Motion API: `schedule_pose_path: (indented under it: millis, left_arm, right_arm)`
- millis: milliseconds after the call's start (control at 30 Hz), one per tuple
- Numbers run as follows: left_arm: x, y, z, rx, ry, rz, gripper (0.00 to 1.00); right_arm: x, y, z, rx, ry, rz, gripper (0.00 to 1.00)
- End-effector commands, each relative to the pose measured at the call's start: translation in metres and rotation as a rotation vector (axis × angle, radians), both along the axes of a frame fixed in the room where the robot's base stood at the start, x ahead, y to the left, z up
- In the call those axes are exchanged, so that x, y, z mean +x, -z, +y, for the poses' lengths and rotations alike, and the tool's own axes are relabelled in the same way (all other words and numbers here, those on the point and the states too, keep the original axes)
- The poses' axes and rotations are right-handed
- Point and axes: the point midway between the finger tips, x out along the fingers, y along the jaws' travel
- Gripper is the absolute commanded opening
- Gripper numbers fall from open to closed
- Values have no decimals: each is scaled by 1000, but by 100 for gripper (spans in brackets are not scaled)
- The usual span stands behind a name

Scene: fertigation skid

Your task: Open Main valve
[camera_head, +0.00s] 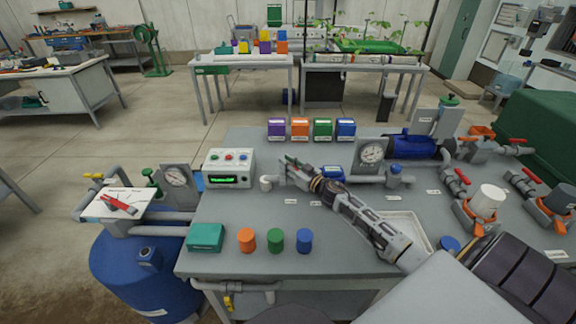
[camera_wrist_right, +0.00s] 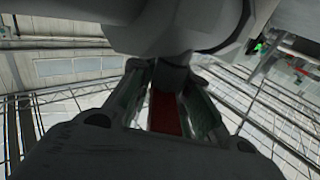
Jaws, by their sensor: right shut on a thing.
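My right gripper (camera_head: 290,168) reaches in from the lower right over the skid table (camera_head: 345,245). Its fingers are at the pipe run, just right of the grey control box. In the right wrist view the gripper (camera_wrist_right: 168,100) is closed around a red flat handle (camera_wrist_right: 165,113), with grey pipework just beyond it. The valve under the gripper is mostly hidden in the head view, and its label cannot be read. Other red-handled valves stand at the right: one handle (camera_head: 462,176) and another (camera_head: 533,175). My left gripper is not in view.
A pressure gauge (camera_head: 371,153) stands right of the gripper, before a blue pump (camera_head: 415,147). The control box (camera_head: 229,168) is left. Coloured boxes (camera_head: 299,128) line the back; orange, green and blue caps (camera_head: 276,240) stand in front. A blue tank (camera_head: 140,270) is at left.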

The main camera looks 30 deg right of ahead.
Motion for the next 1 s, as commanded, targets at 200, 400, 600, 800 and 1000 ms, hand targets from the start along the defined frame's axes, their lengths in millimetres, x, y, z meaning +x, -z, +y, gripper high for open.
schedule_pose_path:
  millis: [200, 400, 600, 800, 1000]
  left_arm:
    - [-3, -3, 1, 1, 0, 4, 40]
    - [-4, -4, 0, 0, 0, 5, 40]
    - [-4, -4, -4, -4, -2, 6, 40]
    - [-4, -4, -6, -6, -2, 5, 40]
    - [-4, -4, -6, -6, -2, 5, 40]
  right_arm:
    - [0, -1, 1, -2, -93, 2, 0]
    - [0, -1, 2, -1, -145, 1, 0]
    - [-1, 0, 3, -1, -165, 1, 0]
    - [-1, 0, 3, -1, -166, 1, 0]
    - [-1, 0, 3, -1, -166, 1, 25]
